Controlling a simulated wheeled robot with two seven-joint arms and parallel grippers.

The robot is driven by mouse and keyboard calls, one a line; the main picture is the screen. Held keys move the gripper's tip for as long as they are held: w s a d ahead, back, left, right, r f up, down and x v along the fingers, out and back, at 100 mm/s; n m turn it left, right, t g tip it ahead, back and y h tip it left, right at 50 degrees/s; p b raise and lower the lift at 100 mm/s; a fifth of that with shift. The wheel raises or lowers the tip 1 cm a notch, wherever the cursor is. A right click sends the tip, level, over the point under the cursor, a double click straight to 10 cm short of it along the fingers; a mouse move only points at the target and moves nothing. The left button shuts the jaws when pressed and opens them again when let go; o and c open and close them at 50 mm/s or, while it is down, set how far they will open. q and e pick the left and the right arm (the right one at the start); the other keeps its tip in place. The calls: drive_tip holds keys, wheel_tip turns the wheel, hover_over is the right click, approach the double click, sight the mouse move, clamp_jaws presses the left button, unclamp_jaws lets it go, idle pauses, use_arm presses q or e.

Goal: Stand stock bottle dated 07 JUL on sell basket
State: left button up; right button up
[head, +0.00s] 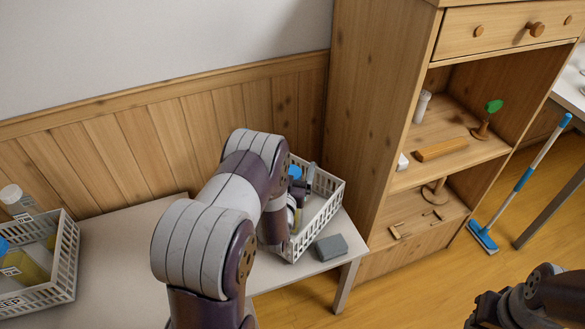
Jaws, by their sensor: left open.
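A white slatted basket (327,214) stands at the right end of the table, partly covered by my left arm; no label on it shows. In it I see a blue cap (295,172), a grey-green upright item (311,174) and other partly hidden items. My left gripper (291,216) is open, reaching down at this basket; its fingers are mostly hidden. Another white basket (68,262) at the left has a label ending in "EEP". It holds a white-capped bottle (14,198) and a yellow one (25,268). Dates are too small to read. My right gripper (488,312) is at the lower right.
A grey block (331,247) lies in front of the right basket. The table (125,250) is clear between the baskets. A wooden cabinet (365,150) with small items on its shelves stands close at the right. A blue mop (482,237) leans beyond it.

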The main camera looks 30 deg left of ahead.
use_arm(q)
drive_tip(key=shift+s, duration=0.15)
drive_tip(key=p+v, duration=0.2)
drive_tip(key=v, duration=0.5)
drive_tip(key=shift+s, duration=0.3)
use_arm(e)
drive_tip(key=shift+r, duration=0.95)
use_arm(q)
drive_tip(key=shift+d+r, duration=0.1)
drive_tip(key=shift+d, duration=0.05)
